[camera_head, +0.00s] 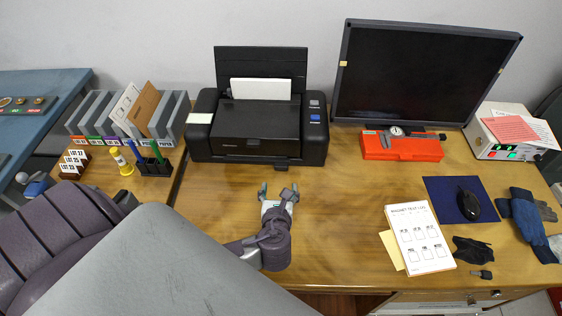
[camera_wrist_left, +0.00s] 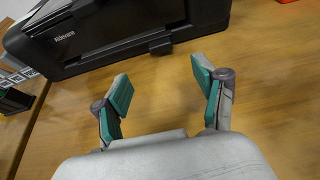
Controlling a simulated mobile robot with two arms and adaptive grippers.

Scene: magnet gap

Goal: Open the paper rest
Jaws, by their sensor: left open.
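The black printer (camera_head: 255,138) stands at the back middle of the desk; its front edge also shows in the left wrist view (camera_wrist_left: 110,40). A raised rear panel (camera_head: 262,65) holds a white sheet (camera_head: 260,89). A small dark tab (camera_head: 281,163) sticks out low at the printer's front, right of centre; it shows in the left wrist view too (camera_wrist_left: 160,47). I cannot tell for sure which part is the paper rest. My left gripper (camera_head: 278,190) is open and empty over the bare desk, in front of the printer and apart from it. My right gripper is not in view.
A monitor (camera_head: 425,75) and a red case with a gauge (camera_head: 402,148) stand right of the printer. File holders (camera_head: 130,115) and a pen stand (camera_head: 152,163) are at left. A test log pad (camera_head: 420,237) lies at right. The desk before the printer is clear.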

